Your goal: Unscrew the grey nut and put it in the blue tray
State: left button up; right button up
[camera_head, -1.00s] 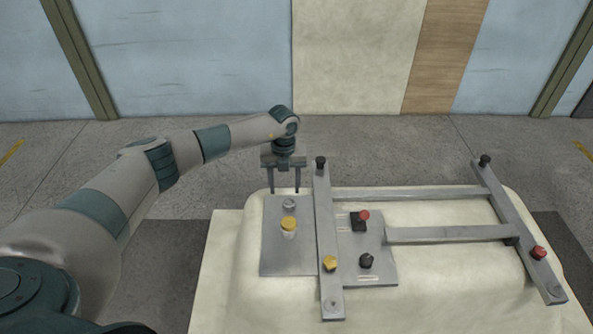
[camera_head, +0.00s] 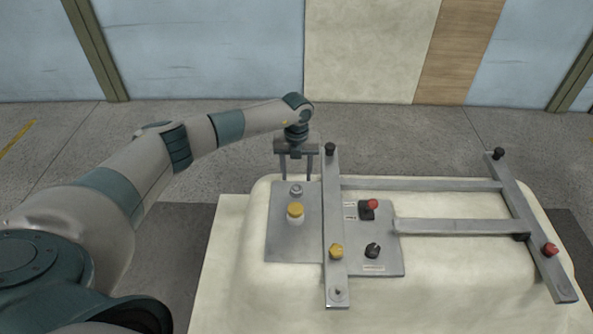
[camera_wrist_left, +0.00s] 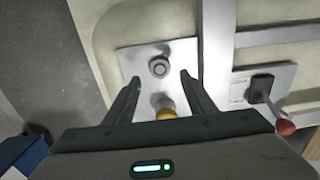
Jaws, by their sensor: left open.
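The grey nut (camera_head: 296,189) is a small round piece near the far end of the left grey plate (camera_head: 283,244). My left gripper (camera_head: 297,179) points down over the far edge of the plate, fingers apart and empty. In the wrist view its fingertips (camera_wrist_left: 160,77) lie to either side of the nut's line, not touching it. A blue box-like thing (camera_wrist_left: 24,158), perhaps the blue tray, shows partly at the lower left of the wrist view. My right gripper is not in view.
A yellow-capped post (camera_head: 295,210) stands just nearer than the nut. A red-knobbed lever (camera_head: 372,204) and a black knob (camera_head: 373,250) are on the plate's right part.

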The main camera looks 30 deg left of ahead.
aim_at(296, 188)
pick_arm(q)
notch_tip(296, 188, down, 5)
jog(key=b, duration=0.3)
jog(key=shift+f+b, duration=0.35)
jog(key=shift+f, duration=0.15)
dwell(0.8)
jog(key=c, duration=1)
jog(key=shift+c, duration=0.2)
jog(key=shift+r, duration=0.1)
